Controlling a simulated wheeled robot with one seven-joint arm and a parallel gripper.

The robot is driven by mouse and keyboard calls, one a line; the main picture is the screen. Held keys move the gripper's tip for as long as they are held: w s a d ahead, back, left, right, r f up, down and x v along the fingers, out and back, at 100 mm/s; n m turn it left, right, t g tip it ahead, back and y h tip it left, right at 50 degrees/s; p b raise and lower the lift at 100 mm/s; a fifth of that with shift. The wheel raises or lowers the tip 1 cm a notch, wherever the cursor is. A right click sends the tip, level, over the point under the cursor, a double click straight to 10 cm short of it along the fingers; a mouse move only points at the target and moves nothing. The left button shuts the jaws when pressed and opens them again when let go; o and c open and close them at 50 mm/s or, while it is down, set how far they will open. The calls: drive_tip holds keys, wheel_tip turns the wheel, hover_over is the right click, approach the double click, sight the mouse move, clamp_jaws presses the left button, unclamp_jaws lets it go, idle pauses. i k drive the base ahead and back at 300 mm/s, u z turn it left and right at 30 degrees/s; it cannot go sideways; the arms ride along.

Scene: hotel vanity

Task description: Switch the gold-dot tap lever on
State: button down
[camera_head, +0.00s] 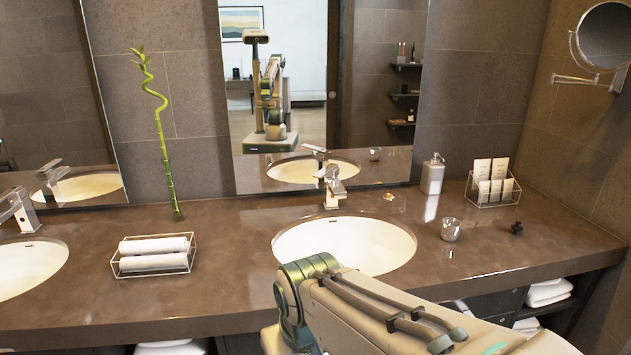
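A chrome tap (333,187) with a lever on top stands behind the middle round white basin (345,243). A second chrome tap (20,210) with a lever stands behind the left basin (25,268), partly cut off by the picture's left edge. I cannot make out a gold dot on either lever, so I cannot tell which one bears it. No running water is visible at either tap. My arm reaches in from the bottom right, its bent joint in front of the middle basin. My gripper is not visible in this view.
A wire tray with rolled white towels (153,254) sits between the basins, near a bamboo stalk (165,150). Right of the middle basin are a glass (450,229), a soap dispenser (433,174), a card rack (493,188) and a small dark object (516,228). Mirrors stand behind.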

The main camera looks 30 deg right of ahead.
sight(329, 168)
drive_tip(key=z, duration=0.05)
drive_tip(key=i, duration=0.95)
